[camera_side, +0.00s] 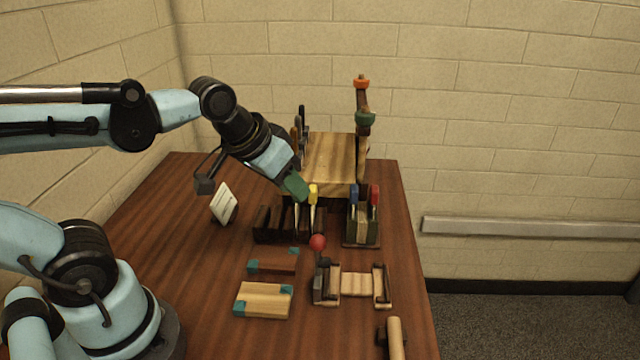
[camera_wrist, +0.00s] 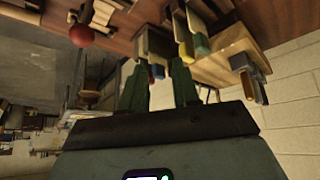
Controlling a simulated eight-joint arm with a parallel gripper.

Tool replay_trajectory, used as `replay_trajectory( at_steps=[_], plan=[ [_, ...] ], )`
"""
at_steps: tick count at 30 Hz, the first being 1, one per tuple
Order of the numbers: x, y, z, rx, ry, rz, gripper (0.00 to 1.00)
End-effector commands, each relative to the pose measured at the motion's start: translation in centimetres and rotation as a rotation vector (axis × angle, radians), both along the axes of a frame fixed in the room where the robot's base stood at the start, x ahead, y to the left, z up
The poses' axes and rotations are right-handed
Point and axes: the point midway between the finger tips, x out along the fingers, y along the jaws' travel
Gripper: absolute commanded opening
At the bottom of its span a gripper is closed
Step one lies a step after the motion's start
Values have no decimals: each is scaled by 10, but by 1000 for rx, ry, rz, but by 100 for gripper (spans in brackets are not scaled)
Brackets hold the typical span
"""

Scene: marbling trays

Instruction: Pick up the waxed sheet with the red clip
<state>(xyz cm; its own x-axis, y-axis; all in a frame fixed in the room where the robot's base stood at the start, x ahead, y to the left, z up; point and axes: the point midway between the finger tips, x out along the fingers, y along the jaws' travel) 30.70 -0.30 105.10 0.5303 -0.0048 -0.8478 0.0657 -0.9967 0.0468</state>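In the side view, the red clip (camera_side: 375,194) stands at the top right of a small dark green holder (camera_side: 361,240), beside a blue clip (camera_side: 353,195). The sheet under the red clip is mostly hidden in the holder. My gripper (camera_side: 296,187), with green fingers, is left of this holder, near a yellow clip (camera_side: 313,194) on a dark slotted rack (camera_side: 268,226). In the wrist view, my gripper (camera_wrist: 160,88) has its fingers apart. Small red (camera_wrist: 159,72) and blue patches show beyond the gap, apparently the clips. I see nothing held.
A wooden block (camera_side: 335,155) with upright tools stands behind the rack. A red ball (camera_side: 317,242) is in front of it. A light board with teal corners (camera_side: 263,300), a wooden stand (camera_side: 355,284) and a roller (camera_side: 397,338) lie nearer. The table's right edge is close to the holder.

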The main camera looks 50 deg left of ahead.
Motion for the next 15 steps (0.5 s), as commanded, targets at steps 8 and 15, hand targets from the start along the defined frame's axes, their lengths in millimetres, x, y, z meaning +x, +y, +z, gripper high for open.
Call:
replay_trajectory(
  at_steps=[8,15],
  plan=[
    [58,-10,45,-105,172,186,31],
    [109,-21,62,-165,318,367,31]
  ],
)
